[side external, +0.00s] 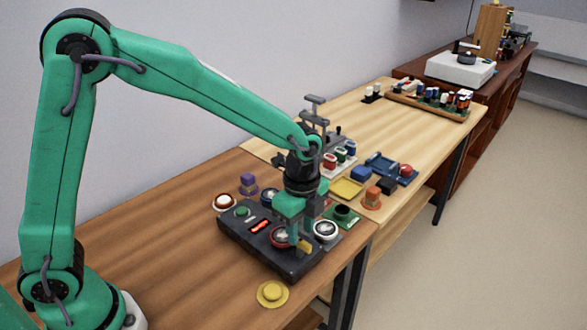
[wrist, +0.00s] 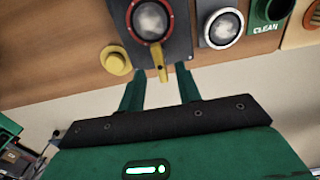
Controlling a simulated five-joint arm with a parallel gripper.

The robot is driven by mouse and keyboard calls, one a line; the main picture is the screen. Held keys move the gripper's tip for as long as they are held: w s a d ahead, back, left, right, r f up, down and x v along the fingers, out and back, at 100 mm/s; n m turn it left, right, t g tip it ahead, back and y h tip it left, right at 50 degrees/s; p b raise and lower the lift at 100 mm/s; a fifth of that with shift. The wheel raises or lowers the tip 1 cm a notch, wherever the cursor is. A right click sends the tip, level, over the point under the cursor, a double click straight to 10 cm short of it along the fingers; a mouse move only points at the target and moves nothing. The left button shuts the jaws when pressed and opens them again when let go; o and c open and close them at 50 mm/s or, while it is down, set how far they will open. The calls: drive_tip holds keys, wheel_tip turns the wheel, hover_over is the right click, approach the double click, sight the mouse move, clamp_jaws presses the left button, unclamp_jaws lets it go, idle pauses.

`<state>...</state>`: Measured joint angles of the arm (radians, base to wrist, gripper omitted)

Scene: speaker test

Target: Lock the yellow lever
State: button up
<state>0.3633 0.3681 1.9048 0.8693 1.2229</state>
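The yellow lever (side external: 305,245) is a small bar at the front edge of the dark box (side external: 262,250). In the wrist view the lever (wrist: 160,62) sticks out below a round red-rimmed dial (wrist: 150,20). My gripper (side external: 300,238) is lowered over the front right of the box. In the wrist view my gripper (wrist: 160,72) is open, with one green finger on each side of the lever and a visible gap to each. The lever's side view is partly covered by the fingers.
A yellow round button (wrist: 115,60) sits left of the lever; it also shows in the side view (side external: 272,293). A white-rimmed dial (wrist: 220,30) and a green CLEAN bin (wrist: 270,12) are to the right. An orange block (side external: 373,196) and other items stand behind.

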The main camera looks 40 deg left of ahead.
sight(300, 240)
drive_tip(key=shift+r, duration=2.8)
drive_tip(key=s+a+r+n+t, duration=0.2)
drive_tip(key=s+a+r+n, duration=0.2)
drive_tip(key=s+a+n, duration=0.3)
drive_tip(key=s+a+r+n+t, duration=0.3)
drive_tip(key=s+a+r+n, duration=0.2)
drive_tip(key=s+a+n, duration=0.3)
drive_tip(key=s+n, duration=0.2)
drive_tip(key=n, duration=0.1)
drive_tip(key=shift+s+r+t, duration=0.25)
drive_tip(key=shift+s+t, duration=0.05)
